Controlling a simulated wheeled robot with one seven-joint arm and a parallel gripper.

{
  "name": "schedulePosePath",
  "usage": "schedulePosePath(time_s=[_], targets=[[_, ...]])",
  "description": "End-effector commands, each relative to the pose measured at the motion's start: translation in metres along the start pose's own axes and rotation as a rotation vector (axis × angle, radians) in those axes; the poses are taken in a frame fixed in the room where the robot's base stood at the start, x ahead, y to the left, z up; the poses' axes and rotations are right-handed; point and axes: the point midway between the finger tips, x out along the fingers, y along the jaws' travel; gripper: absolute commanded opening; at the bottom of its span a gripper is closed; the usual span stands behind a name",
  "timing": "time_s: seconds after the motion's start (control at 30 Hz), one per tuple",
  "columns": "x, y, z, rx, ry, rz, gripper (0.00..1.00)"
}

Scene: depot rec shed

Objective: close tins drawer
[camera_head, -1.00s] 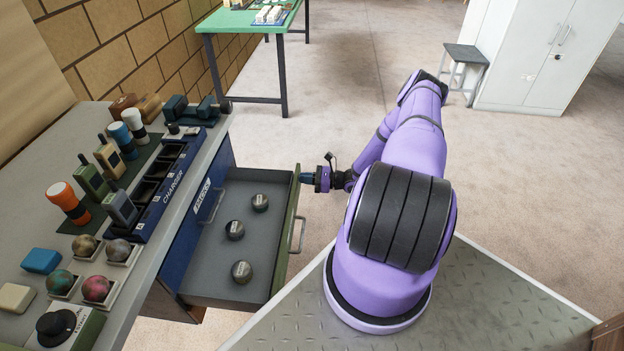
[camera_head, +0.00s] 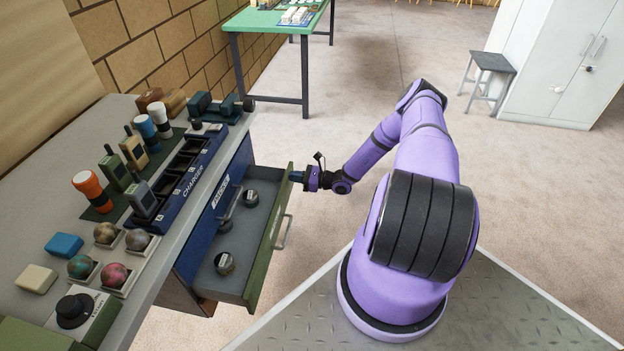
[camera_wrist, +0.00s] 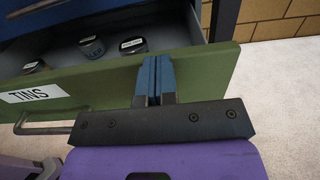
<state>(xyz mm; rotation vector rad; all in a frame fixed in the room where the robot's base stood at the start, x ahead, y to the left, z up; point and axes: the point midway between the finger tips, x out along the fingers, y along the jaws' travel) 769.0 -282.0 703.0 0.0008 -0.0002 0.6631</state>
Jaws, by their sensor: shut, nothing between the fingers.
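The tins drawer, with a green front (camera_head: 268,240) and a grey inside, stands partly pulled out of the blue cabinet below the bench. Its front carries a "TINS" label (camera_wrist: 35,93) and a metal bar handle (camera_wrist: 45,128). Several round tins lie inside, one being the tin (camera_head: 224,263) nearest the camera. My gripper (camera_head: 296,176) is shut and empty, with its fingertips at the far end of the drawer front. In the wrist view the blue fingers (camera_wrist: 155,75) are together against or just before the green front, away from the handle; exact contact is unclear.
The bench top (camera_head: 35,215) holds a charger rack (camera_head: 180,180), radios, torches and several balls in trays. A second drawer front labelled "PICKS" (camera_head: 220,190) is shut. A green table (camera_head: 275,18), a stool (camera_head: 490,65) and a white cabinet (camera_head: 565,70) stand farther off. Floor to the right is clear.

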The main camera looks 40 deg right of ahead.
Motion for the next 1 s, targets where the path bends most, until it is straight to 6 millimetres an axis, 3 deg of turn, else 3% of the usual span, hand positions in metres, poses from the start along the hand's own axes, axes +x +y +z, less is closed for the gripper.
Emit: schedulePosePath(time_s=[0.2,0.5,0.7,1.0], targets=[[0.057,0.0,0.0,-0.001,0.0,0.001,0.0],[0.108,0.0,0.0,-0.001,-0.001,0.001,0.0],[0.122,0.0,0.0,0.0,0.001,-0.001,0.0],[0.125,0.0,0.0,0.0,0.001,-0.001,0.0]])
